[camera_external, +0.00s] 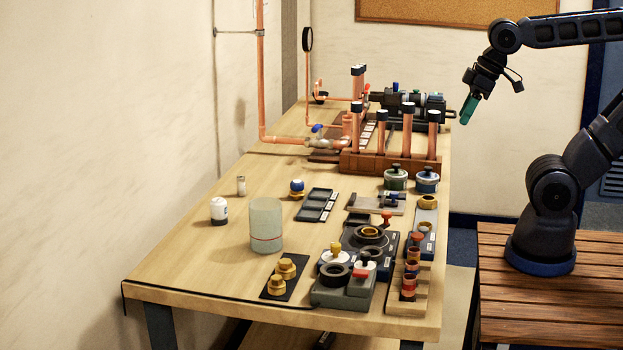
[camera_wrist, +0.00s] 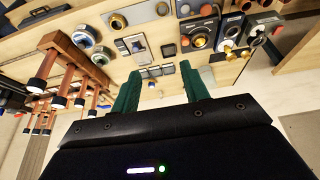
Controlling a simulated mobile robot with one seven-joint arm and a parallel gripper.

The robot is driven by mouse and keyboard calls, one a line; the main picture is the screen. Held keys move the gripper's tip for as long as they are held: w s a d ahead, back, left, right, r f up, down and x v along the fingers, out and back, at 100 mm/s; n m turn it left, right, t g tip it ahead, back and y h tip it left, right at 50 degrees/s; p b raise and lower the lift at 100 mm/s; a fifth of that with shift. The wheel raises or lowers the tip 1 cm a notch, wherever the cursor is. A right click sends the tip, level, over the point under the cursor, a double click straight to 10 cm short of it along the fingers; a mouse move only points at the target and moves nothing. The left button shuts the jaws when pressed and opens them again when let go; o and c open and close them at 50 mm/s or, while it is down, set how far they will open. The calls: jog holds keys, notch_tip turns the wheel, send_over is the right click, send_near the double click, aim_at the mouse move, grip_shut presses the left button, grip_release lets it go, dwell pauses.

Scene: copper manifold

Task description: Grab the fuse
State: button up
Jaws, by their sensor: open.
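My gripper (camera_external: 467,111) hangs in the air at the upper right, beyond the right edge of the workbench and apart from everything on it. In the wrist view its two green fingers (camera_wrist: 158,82) are spread with nothing held between them. A small pale cylinder with a greyish top (camera_external: 241,186) stands upright on the left part of the bench and looks like the fuse, but it is too small to be sure. My gripper is far from it. I cannot make it out with certainty in the wrist view.
A wooden rack of copper pipes (camera_external: 390,162) stands on the bench near my gripper. A glass jar (camera_external: 266,225), a white-and-dark container (camera_external: 218,210), and small black trays (camera_external: 317,205) are around the cylinder. Grey fixtures (camera_external: 345,288) fill the front right.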

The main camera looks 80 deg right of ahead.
aim_at(241, 177)
jog(key=w+d+f+n+g+h, duration=0.15)
jog(key=w+d+n+h, duration=0.3)
jog(key=w, duration=0.55)
jog(key=w+d+f+n+h, duration=0.3)
jog(key=w+d+n+h, duration=0.15)
jog(key=w, duration=0.45)
jog(key=w+d+f+n+g+h, duration=0.1)
jog(key=w+d+f+n+h, duration=0.25)
jog(key=w, duration=0.65)
jog(key=w+a+f+n+t, duration=0.3)
jog(key=w+f+n+t, duration=0.1)
jog(key=w, duration=0.4)
jog(key=w+a+f+n+t, duration=0.3)
jog(key=w+f+n+t, duration=0.1)
jog(key=w+f+n, duration=0.2)
jog(key=w+a+f+n+t+y, duration=0.1)
jog(key=w+a+f+n+t, duration=0.2)
jog(key=w+f, duration=0.5)
jog(key=shift+w+n+t, duration=0.45)
jog(key=shift+w+n, duration=0.4)
jog(key=shift+n, duration=0.4)
jog(key=x, duration=0.5)
jog(key=shift+w, duration=0.15)
jog(key=shift+f+x, duration=0.2)
jog(key=shift+x, duration=1.15)
jog(key=shift+f+x, duration=0.2)
jog(key=shift+x, duration=1.2)
jog(key=shift+a, duration=0.15)
grip_shut()
jog(key=shift+r, duration=0.1)
